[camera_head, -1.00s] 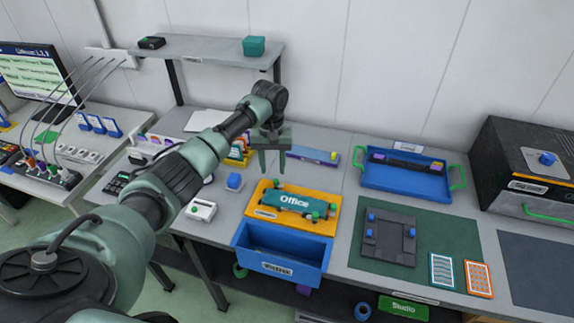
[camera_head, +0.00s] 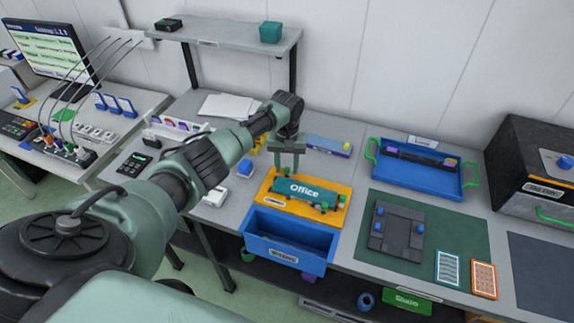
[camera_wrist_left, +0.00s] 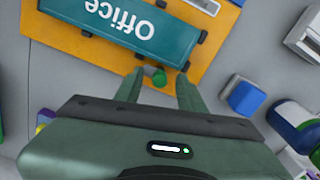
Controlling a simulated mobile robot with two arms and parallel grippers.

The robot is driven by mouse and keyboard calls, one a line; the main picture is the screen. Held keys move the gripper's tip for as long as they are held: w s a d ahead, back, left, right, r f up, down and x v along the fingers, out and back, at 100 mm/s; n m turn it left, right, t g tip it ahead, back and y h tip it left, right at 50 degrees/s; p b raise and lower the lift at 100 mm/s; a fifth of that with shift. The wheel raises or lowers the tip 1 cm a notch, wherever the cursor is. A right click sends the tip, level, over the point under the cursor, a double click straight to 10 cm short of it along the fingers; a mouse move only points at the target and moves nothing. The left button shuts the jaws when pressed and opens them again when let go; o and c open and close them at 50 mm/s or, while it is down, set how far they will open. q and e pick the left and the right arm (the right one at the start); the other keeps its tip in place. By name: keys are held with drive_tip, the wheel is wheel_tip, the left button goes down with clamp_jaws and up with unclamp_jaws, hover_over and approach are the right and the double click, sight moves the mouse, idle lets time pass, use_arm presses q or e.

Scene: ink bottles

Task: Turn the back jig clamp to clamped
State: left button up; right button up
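The orange jig (camera_head: 343,190) carries a teal plate (camera_head: 300,190) marked "Office". In the left wrist view, the plate (camera_wrist_left: 120,28) lies upside down on the orange jig (camera_wrist_left: 218,40). My left gripper (camera_head: 288,170) is over the back of the jig, pointing down. In the left wrist view, its open fingers (camera_wrist_left: 157,82) stand on either side of the knob; I cannot tell whether they touch it. Front green knobs (camera_head: 324,208) show at the right. My right gripper is out of view.
A blue bin (camera_head: 290,240) hangs in front of the jig. A blue cube (camera_wrist_left: 244,97) and a white device (camera_head: 214,196) are left of the jig. A blue tray (camera_head: 415,185) and a dark fixture (camera_head: 397,235) stand to the right.

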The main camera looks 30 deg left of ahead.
use_arm(q)
clamp_jaws()
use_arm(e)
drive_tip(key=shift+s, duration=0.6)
use_arm(q)
drive_tip(key=shift+m, duration=0.3)
drive_tip(key=m, duration=0.3)
drive_tip(key=shift+m, duration=0.3)
drive_tip(key=m, duration=0.4)
drive_tip(key=shift+m, duration=0.3)
drive_tip(key=m, duration=0.4)
drive_tip(key=shift+w+r+m, duration=0.1)
drive_tip(key=shift+m, duration=2.4)
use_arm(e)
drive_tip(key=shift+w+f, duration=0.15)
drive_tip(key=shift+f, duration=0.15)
use_arm(q)
drive_tip(key=shift+b, duration=0.3)
